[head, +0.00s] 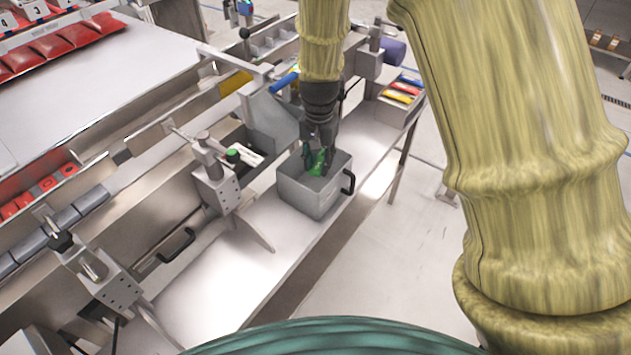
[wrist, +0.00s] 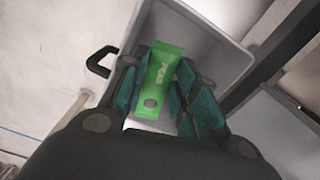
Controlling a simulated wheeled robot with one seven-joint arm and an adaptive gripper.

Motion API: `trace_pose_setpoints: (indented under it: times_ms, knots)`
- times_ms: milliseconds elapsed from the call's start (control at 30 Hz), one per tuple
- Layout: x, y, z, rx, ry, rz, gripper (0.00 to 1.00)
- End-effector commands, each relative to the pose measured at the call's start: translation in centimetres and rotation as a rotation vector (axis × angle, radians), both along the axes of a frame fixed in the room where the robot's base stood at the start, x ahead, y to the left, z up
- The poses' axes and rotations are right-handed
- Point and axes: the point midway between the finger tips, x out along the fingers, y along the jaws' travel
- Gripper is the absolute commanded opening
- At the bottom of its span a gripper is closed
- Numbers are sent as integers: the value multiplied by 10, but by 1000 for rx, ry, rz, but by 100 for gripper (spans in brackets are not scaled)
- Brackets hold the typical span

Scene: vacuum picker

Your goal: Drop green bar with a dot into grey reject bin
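The green bar (wrist: 162,72) has pale lettering and one dark grey dot near its lower end in the wrist view. My gripper (wrist: 160,85) is shut on it, with a teal pad along each long side. The grey reject bin (head: 312,198) is an open box with a black handle, standing on the metal bench. My gripper (head: 319,166) points down at the bin's opening in the head view, with the green bar (head: 317,160) between its fingers. In the wrist view the bin (wrist: 214,18) lies behind the bar. The bar's depth relative to the rim is hard to tell.
A tray of red, yellow and blue packs (head: 402,93) stands on the bench beyond the bin. A metal clamp post (head: 214,180) stands left of the bin, beside the conveyor. The bench's front edge lies just right of the bin.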

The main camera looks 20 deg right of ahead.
Motion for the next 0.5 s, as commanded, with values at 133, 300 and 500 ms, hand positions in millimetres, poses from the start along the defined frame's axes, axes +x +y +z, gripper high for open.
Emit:
trace_pose_setpoints:
  times_ms: [133, 300, 500]
  knots:
    - [0, 0, 0, 0, 0, 0, 53]
    - [0, 0, 0, 0, 0, 0, 53]
    - [0, 0, 4, 0, 0, 0, 53]
